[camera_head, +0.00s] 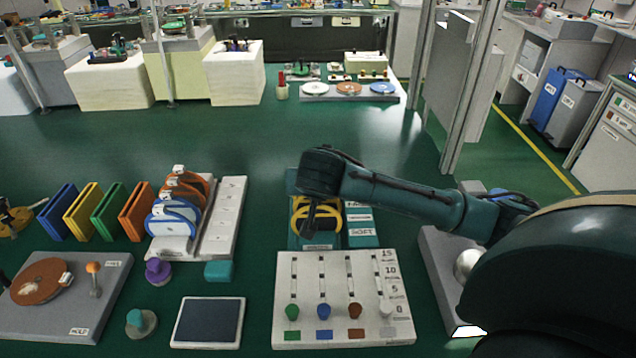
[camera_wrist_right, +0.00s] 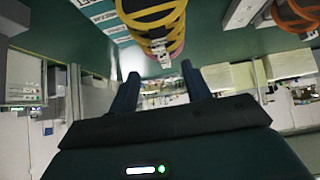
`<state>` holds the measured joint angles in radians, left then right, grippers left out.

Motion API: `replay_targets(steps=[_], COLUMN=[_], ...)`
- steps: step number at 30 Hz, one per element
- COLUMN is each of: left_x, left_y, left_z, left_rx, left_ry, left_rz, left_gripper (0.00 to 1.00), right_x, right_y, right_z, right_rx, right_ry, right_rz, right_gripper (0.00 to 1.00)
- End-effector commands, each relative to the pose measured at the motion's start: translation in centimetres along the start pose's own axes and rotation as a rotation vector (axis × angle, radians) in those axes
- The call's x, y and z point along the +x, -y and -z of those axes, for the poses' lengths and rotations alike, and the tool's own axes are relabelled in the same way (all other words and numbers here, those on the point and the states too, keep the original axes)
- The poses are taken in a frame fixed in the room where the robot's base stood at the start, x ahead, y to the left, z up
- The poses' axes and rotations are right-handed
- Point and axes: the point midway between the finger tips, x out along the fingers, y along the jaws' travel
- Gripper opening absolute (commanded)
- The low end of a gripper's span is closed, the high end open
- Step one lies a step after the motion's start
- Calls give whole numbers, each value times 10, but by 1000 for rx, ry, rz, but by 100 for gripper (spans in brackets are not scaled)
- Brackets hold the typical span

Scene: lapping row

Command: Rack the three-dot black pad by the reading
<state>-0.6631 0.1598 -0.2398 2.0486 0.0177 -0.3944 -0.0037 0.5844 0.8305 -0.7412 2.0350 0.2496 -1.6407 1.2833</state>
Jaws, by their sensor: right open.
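Yellow-rimmed pads (camera_head: 330,214) stand in a teal rack (camera_head: 293,183) at centre, beside a label strip reading "SOFT" (camera_head: 362,233). A dark face shows among them, but I cannot make out any dots. My right gripper (camera_head: 309,226) points down over this rack, and its wrist hides part of it. In the right wrist view my two fingers (camera_wrist_right: 160,88) are apart with nothing between them. The yellow pads (camera_wrist_right: 152,14) and a small white tag (camera_wrist_right: 160,50) lie beyond the fingertips. A white gauge board (camera_head: 343,262) with several coloured sliders and a 15-to-0 scale lies in front.
A white rack (camera_head: 222,215) with orange-rimmed (camera_head: 186,188) and blue-rimmed pads (camera_head: 173,218) stands left. Coloured upright panels (camera_head: 108,211) are further left. A dark tablet (camera_head: 208,321), purple knob (camera_head: 158,270) and grey turntable base (camera_head: 80,322) lie in front.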

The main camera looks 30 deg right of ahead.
Motion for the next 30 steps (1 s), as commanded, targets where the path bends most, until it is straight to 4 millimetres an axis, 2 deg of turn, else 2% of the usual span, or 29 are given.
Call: replay_targets(steps=[3,9,30], left_x=[0,0,0], left_y=[0,1,2], left_z=[-2,-3,-3], left_rx=[0,-1,-1], left_ry=[3,6,7], left_rz=[1,2,5], left_gripper=[0,0,0], right_x=[-22,-40,-41], right_y=[1,0,0], right_z=[0,0,0], right_rx=[0,1,1], right_ry=[0,0,1], right_rz=[4,2,1], right_gripper=[48,48,48])
